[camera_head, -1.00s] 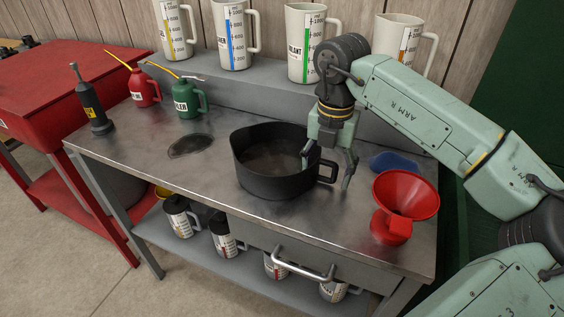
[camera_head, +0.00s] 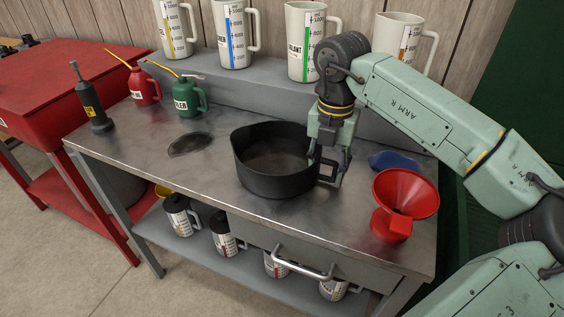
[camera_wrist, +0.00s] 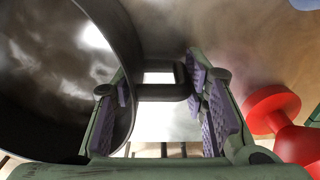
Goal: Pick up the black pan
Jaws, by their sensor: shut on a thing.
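The black pan (camera_head: 272,182) stands upright on the metal workbench, with its loop handle (camera_head: 328,172) on the right side. My gripper (camera_head: 328,168) reaches down from above at the pan's right rim and is shut on the pan there. In the wrist view my gripper (camera_wrist: 168,100) has one padded finger at the pan's wall and the other on the outer side of the handle (camera_wrist: 165,90). The inside of the pan (camera_wrist: 45,70) fills the left of that view. The exact contact of the pads is partly hidden.
A red funnel (camera_head: 404,200) stands right of the pan, close to my gripper. A blue object (camera_head: 390,161) lies behind it. Green (camera_head: 188,100) and red (camera_head: 143,88) oil cans and a black tool (camera_head: 93,108) stand at the left. Measuring jugs (camera_head: 305,45) line the back shelf.

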